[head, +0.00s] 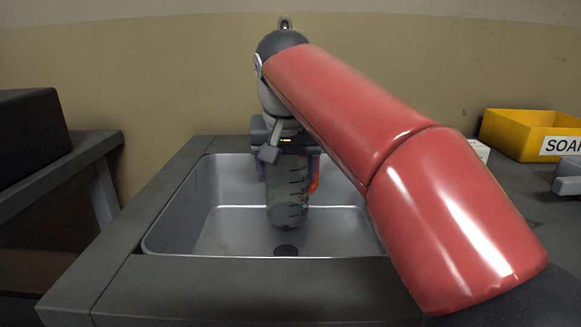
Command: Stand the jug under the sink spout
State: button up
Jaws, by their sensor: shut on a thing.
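The jug (288,199) is clear, with dark measuring marks on its side and an orange part at its right. It looks upright, in or above the metal sink basin (170,225); I cannot tell if its base touches the floor of the basin. My gripper (290,158) is shut on the jug near its top, and my arm hides the jug's rim. A small tip of the spout (286,23) shows above my arm; the rest of it is hidden behind my wrist.
A dark drain (286,250) lies in front of the jug. The grey counter (95,262) surrounds the basin. A yellow bin (515,133) labelled SOAP stands at the right. A dark box (30,135) sits on a separate table at the left.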

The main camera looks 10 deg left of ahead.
jog(key=shift+a+f+b, duration=0.1)
jog(key=shift+f+b, duration=0.35)
jog(key=shift+f, duration=0.3)
jog(key=shift+f+b, duration=0.4)
jog(key=shift+f, duration=0.2)
jog(key=o, duration=1.2)
jog(key=shift+c, duration=0.2)
